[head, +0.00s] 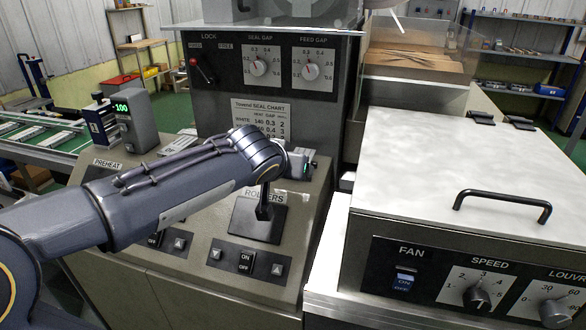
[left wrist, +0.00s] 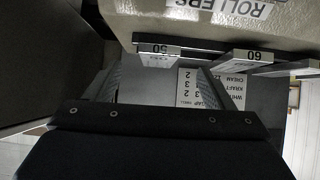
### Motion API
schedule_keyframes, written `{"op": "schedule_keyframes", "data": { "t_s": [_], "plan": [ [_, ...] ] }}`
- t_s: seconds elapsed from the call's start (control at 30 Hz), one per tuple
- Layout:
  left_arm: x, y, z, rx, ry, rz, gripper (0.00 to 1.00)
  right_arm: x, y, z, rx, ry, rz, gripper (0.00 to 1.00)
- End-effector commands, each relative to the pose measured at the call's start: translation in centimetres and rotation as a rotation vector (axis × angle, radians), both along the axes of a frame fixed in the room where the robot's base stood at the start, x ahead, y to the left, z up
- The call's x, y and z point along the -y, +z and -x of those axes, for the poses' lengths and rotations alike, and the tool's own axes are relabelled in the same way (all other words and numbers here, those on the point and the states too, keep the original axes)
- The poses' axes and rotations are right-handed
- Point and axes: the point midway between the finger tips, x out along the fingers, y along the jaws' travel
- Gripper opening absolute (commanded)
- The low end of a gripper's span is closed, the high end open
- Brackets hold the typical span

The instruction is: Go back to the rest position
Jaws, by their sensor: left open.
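My left arm (head: 170,195) reaches in from the left across the grey control panel in the head view. Its wrist end is above the ROLLERS label, in front of the seal chart (head: 262,112). The fingers cannot be made out in the head view. In the left wrist view my left gripper (left wrist: 160,85) is open, with its two fingers apart. No object is held between them. The seal chart (left wrist: 215,92) shows upside down behind the gap. The ROLLERS label (left wrist: 232,8) is at the top of that view. My right gripper is not in view.
Below my wrist stands a black lever (head: 264,207). A display box reading 100 (head: 131,120) is at the left. The knob panel (head: 287,63) rises behind. A pale lid (head: 440,160) with a black handle (head: 502,203) lies at the right. Shelves are at the back.

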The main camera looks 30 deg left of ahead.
Motion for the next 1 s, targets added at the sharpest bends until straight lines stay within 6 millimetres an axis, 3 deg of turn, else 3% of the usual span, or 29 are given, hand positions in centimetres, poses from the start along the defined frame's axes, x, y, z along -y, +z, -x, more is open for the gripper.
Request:
{"op": "schedule_keyframes", "data": {
  "t_s": [0.2, 0.37, 0.47, 0.57, 0.7, 0.8, 0.9, 1.0],
  "plan": [
    [0.4, 1.2, 1.0, 0.007, -0.005, -0.002, 0.76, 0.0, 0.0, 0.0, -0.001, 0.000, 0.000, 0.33],
    [0.5, 1.0, 1.7, -0.004, -0.007, 0.002, 0.76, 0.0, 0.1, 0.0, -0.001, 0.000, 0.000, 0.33],
    [0.8, -0.3, 4.6, -0.061, -0.012, 0.030, 0.76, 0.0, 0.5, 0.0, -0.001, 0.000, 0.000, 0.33],
    [1.7, -3.1, 9.7, -0.160, -0.035, 0.092, 0.76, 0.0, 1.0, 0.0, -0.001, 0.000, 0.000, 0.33],
    [4.6, -7.4, 17.1, -0.292, -0.109, 0.223, 0.76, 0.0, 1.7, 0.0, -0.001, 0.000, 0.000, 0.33],
    [7.1, -9.9, 21.1, -0.354, -0.175, 0.319, 0.76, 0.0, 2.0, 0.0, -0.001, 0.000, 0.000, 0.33],
    [9.2, -11.4, 23.7, -0.386, -0.231, 0.392, 0.76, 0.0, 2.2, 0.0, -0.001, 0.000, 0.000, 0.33],
    [10.3, -12.1, 24.9, -0.400, -0.265, 0.429, 0.76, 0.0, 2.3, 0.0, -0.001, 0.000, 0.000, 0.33]
  ]
}}
